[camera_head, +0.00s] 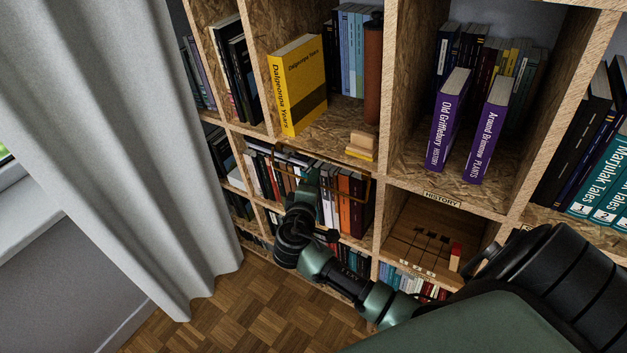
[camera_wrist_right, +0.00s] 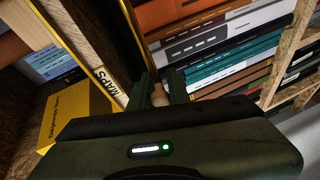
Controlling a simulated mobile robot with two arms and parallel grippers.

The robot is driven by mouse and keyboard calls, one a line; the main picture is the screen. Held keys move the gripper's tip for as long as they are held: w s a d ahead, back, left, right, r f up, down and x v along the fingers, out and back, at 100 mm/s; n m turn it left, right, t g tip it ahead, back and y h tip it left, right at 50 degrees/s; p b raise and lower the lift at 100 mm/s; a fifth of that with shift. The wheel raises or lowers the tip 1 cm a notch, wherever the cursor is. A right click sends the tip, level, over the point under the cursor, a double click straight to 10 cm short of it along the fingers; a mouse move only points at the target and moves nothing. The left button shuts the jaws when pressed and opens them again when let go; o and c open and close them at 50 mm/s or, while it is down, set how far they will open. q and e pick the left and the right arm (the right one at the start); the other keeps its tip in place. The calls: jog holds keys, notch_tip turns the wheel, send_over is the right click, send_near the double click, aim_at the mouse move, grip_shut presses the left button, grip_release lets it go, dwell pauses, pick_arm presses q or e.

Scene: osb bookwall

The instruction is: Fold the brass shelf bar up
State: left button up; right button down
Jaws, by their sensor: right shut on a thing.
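The brass shelf bar (camera_head: 322,160) is a thin brass frame in front of a row of books in the middle-left compartment. In the right wrist view, a brass length of it (camera_wrist_right: 134,30) runs down to my fingertips. My right gripper (camera_head: 305,185) is at the bar, in front of the books. In the right wrist view its fingers (camera_wrist_right: 160,92) are shut with a small pale wooden knob-like piece between them, at the lower end of the brass length. The fingers hide part of the bar. My left gripper is not in view.
A yellow book (camera_head: 300,85) and small wooden blocks (camera_head: 361,146) stand on the shelf above. Purple books (camera_head: 449,120) stand to the right. A grey curtain (camera_head: 130,130) hangs at the left. Parquet floor (camera_head: 270,310) lies below. A MAPS label (camera_wrist_right: 107,81) marks the shelf edge.

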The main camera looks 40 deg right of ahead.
jog(key=g+y+p, duration=0.1)
jog(key=p, duration=0.1)
jog(key=a+m+p, duration=0.1)
jog(key=p, duration=0.2)
jog(key=shift+s+a+r+g+y, duration=0.15)
jog(key=shift+s+g+y, duration=0.1)
jog(key=shift+g+y, duration=0.15)
jog(key=c, duration=1.4)
grip_release()
jog(key=shift+o, duration=0.2)
jog(key=b+v, duration=0.1)
jog(key=v, duration=0.6)
jog(key=shift+s+a, duration=0.3)
jog(key=shift+r, duration=0.15)
